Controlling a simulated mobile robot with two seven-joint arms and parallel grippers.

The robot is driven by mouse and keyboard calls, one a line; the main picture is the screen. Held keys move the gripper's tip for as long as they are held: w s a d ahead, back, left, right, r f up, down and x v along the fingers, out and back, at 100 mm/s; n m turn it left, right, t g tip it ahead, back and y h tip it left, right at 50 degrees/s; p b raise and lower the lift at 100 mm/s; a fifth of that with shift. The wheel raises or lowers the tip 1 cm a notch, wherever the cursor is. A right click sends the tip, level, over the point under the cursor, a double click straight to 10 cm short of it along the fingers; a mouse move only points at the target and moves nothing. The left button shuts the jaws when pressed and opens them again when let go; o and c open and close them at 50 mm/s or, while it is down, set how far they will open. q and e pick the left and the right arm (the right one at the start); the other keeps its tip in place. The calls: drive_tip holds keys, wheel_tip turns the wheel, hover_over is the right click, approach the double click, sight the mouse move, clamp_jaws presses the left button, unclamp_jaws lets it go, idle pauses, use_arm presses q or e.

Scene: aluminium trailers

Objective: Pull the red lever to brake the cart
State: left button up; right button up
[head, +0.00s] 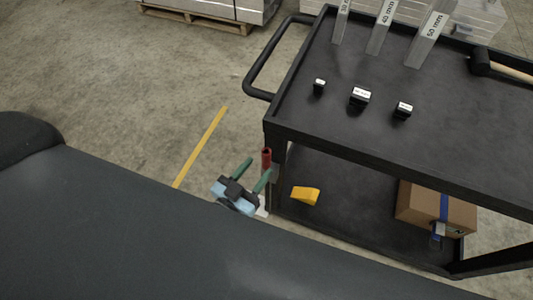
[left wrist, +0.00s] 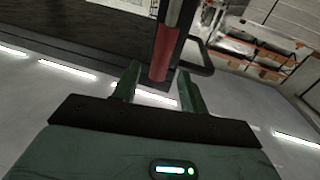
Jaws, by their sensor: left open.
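The red lever (head: 266,158) stands upright at the near left corner of the black cart (head: 277,119). In the left wrist view the red lever (left wrist: 161,60) is just beyond the gap between my fingers. My left gripper (head: 257,171) is open, with its green fingers on either side of the lever's line. It looks close to the lever, and I cannot tell whether it touches. In the left wrist view my left gripper (left wrist: 157,85) shows both fingertips apart with nothing held between them. My right gripper is not in view.
The cart's top holds small black blocks (head: 360,96), clear labelled bars (head: 426,40) and a hammer (head: 490,64). A yellow wedge (head: 305,195) and a cardboard box (head: 436,209) lie on its lower shelf. The cart's handle (head: 257,72) juts left. Open floor lies left.

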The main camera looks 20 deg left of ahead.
sight(263, 160)
use_arm(q)
drive_tip(key=shift+x, duration=2.7)
drive_tip(key=shift+c, duration=0.2)
clamp_jaws()
